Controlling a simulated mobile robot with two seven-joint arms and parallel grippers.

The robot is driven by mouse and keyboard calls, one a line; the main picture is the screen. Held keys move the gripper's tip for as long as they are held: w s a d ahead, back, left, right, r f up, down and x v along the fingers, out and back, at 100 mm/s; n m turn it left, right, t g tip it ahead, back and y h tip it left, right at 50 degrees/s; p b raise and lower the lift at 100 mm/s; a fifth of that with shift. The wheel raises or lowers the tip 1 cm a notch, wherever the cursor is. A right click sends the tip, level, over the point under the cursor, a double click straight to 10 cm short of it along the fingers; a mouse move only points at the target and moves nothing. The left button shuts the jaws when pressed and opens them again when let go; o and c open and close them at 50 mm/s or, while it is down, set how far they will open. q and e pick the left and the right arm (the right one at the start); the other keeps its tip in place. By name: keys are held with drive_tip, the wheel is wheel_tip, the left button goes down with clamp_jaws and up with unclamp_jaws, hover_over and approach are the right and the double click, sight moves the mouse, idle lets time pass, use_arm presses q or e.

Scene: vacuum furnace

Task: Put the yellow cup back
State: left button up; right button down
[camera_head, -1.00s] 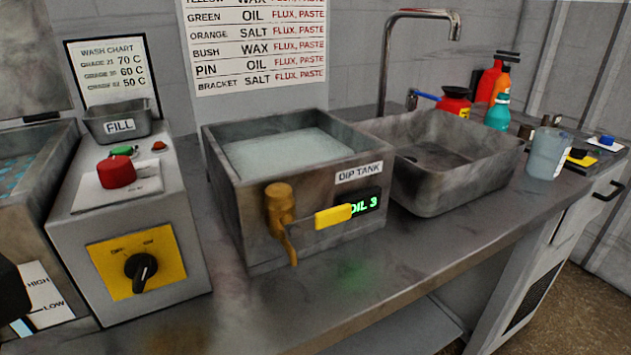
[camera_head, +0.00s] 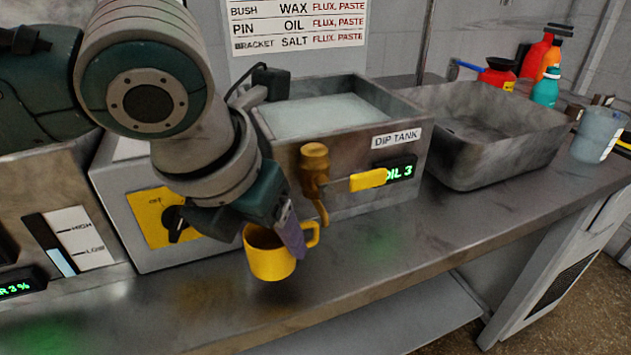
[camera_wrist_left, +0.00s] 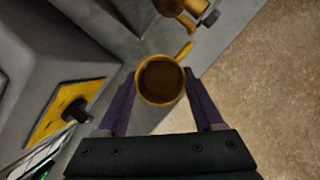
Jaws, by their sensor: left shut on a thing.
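The yellow cup (camera_head: 270,258) is upright in the head view, in front of the dip tank's left corner, with its handle to the right. My left gripper (camera_head: 291,232) is shut on it from above, one purple finger showing at the cup's side. In the left wrist view the cup (camera_wrist_left: 160,82) sits between the two purple fingers (camera_wrist_left: 162,92), its inside brownish and its handle pointing up and right. It seems held above the counter (camera_head: 370,265); the exact gap is unclear. My right gripper is not in view.
The dip tank (camera_head: 345,195) has a brass tap (camera_head: 314,170) with a yellow lever (camera_head: 368,180), close behind the cup. The counter's front strip is largely clear.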

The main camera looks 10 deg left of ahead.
sight(270, 255)
use_arm(q)
wheel_tip(270, 255, down, 3)
drive_tip(key=shift+f, duration=0.1)
drive_tip(key=o, duration=1.4)
drive_tip(key=shift+o, duration=0.2)
